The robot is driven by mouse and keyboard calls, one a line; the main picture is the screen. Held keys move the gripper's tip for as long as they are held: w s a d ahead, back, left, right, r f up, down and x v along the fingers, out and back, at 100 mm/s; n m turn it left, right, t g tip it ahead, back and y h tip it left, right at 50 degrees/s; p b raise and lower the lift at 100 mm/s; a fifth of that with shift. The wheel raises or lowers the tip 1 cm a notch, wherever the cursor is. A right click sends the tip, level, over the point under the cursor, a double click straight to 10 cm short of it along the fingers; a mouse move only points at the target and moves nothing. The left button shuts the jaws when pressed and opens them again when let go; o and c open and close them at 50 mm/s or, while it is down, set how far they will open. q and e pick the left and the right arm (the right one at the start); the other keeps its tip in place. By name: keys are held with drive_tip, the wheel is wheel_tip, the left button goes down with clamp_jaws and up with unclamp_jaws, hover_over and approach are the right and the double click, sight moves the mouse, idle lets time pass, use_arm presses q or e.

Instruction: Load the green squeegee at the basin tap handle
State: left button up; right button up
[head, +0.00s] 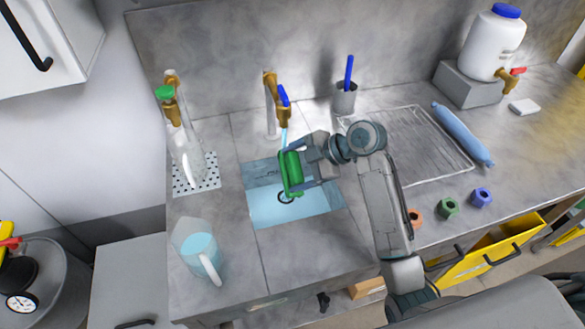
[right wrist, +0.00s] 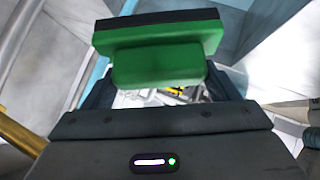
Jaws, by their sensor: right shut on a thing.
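The green squeegee (head: 291,174) is gripped in my right gripper (head: 298,171), above the basin (head: 312,205). In the right wrist view the squeegee (right wrist: 158,58) shows a green grip block and a dark strip along its far edge, between the fingers. The basin tap (head: 269,97) stands behind the basin with a blue handle (head: 284,96). A thin blue stream runs down from the tap, just behind the squeegee. The squeegee is apart from the tap handle. My left gripper is not in view.
A second tap with a green handle (head: 165,92) stands over a glass bottle (head: 184,155) at the left. A pitcher (head: 200,255) stands at the front left. A cup with a blue stick (head: 345,97) is behind my right arm. A drainboard (head: 430,150) lies right of the basin.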

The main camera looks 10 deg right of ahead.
drive_tip(key=s+d+p, duration=0.1)
drive_tip(key=s+d, duration=0.2)
drive_tip(key=s, duration=0.3)
drive_tip(key=shift+s+d, duration=0.25)
drive_tip(key=shift+d, duration=0.1)
drive_tip(key=shift+s+f, duration=0.15)
drive_tip(key=shift+f, duration=0.15)
idle(0.9)
drive_tip(key=shift+s+d+r+p, duration=0.2)
drive_tip(key=shift+r+p, duration=0.1)
drive_tip(key=shift+p, duration=0.1)
drive_tip(key=shift+o, duration=0.4)
drive_tip(key=s+r, duration=0.1)
drive_tip(key=s+d+r+p, duration=0.2)
drive_tip(key=s, duration=0.1)
drive_tip(key=shift+r, duration=0.35)
drive_tip(key=shift+r+p, duration=0.1)
drive_tip(key=shift+p, duration=0.25)
